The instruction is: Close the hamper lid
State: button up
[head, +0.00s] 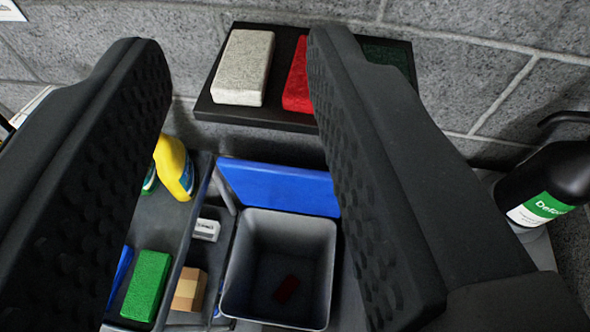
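The hamper (231,277) is a grey, square, open-topped bin at the lower middle. A dark red item (287,289) lies on its floor. The blue lid (281,187) stands raised at the hamper's back edge, so the hamper is open. My gripper (235,55) is open and empty, its two black textured fingers spread wide on either side of the view. The hamper and lid appear between and beyond the fingers. The right finger hides the area just right of the hamper.
A black wall shelf (225,110) behind the lid holds white (243,68), red (298,78) and dark green pads (388,55). Left of the hamper are a yellow bottle (174,168), a green pad (147,285) and a cardboard-coloured block (189,290). A black bottle (548,185) stands at right.

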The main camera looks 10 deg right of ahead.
aim_at(296, 189)
jog(key=k, duration=1.5)
jog(key=z, duration=0.4)
jog(key=i, duration=1)
